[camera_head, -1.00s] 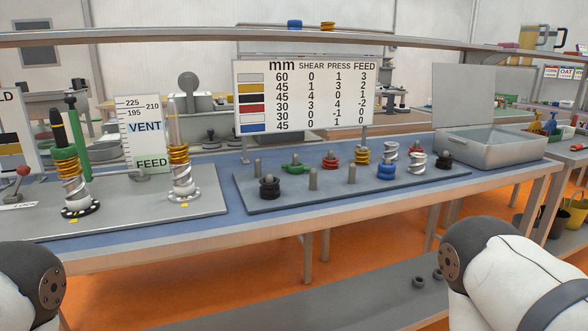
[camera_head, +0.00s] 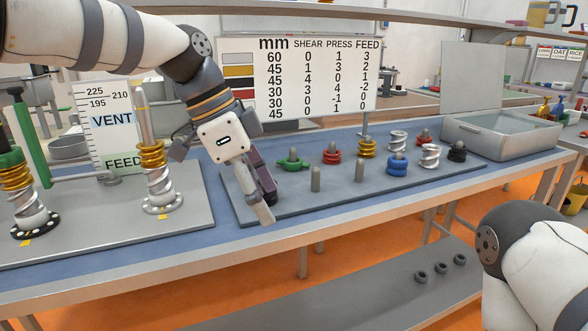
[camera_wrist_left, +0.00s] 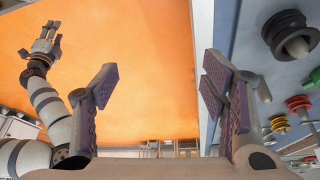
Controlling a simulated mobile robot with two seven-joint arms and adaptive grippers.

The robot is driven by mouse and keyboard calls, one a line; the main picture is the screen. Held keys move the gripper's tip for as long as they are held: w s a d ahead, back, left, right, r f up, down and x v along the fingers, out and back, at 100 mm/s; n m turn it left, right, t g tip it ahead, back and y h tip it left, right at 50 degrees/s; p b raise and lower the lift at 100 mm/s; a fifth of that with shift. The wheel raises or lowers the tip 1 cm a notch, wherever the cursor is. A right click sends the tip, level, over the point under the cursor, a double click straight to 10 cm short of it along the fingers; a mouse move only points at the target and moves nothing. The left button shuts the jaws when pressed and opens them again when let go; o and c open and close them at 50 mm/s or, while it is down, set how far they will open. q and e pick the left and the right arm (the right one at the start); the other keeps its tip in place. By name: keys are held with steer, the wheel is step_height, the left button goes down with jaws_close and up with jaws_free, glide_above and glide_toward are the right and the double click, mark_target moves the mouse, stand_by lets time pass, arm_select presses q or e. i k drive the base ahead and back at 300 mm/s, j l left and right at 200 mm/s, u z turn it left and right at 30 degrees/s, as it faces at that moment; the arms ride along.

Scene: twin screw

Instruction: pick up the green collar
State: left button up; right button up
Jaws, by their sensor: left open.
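The green collar (camera_head: 291,161) sits around a peg on the grey board, in the back row left of the red collar. Its edge shows at the right border of the left wrist view (camera_wrist_left: 316,76). My left gripper (camera_head: 258,203) is open and empty, pointing down over the board's left front corner, in front and left of the green collar. Its two fingers stand wide apart in the left wrist view (camera_wrist_left: 158,88), with only floor between them. The right gripper (camera_wrist_left: 43,42) appears small in the left wrist view, away from the bench; its jaw state is unclear.
A red collar (camera_head: 331,155), a blue collar (camera_head: 397,164) and bare pegs (camera_head: 316,179) stand to the right. A grey bin (camera_head: 500,138) is at far right, spring posts (camera_head: 158,178) at left.

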mark_target(288, 167)
steer(key=i, duration=1.15)
